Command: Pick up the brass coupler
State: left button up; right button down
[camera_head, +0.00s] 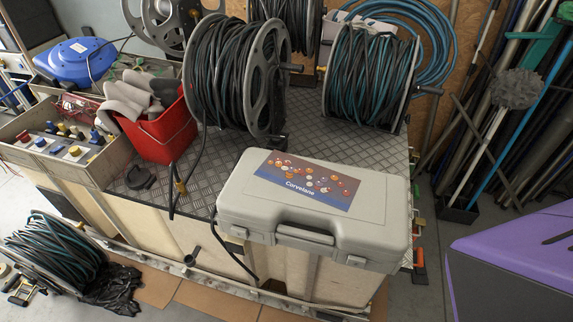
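A small brass-coloured fitting (180,186) shows on the black hose (173,205) that hangs down from the large reel at the front edge of the metal-topped bench. It looks like the brass coupler, but it is too small to be sure. It sits left of the grey case, with open space around it. The wooden tray (97,165) at the left holds several small blue, yellow and red fittings, and I cannot tell whether any is a brass coupler. Neither of my grippers is in view.
A closed grey case (390,212) covers the bench's front right. A red bucket (165,132) with gloves, a large hose reel (262,85) and a smaller reel (368,80) stand behind. A dark round cap (141,178) lies on bare checker plate (205,168). Another hose coil (52,250) is below left.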

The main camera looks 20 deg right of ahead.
aim_at(179, 184)
jog(key=i+j+z, duration=0.1)
jog(key=j+z, duration=0.25)
jog(key=i+j+z, duration=0.1)
jog(key=z, duration=0.2)
jog(key=j+z, duration=0.35)
jog(key=i+j, duration=0.05)
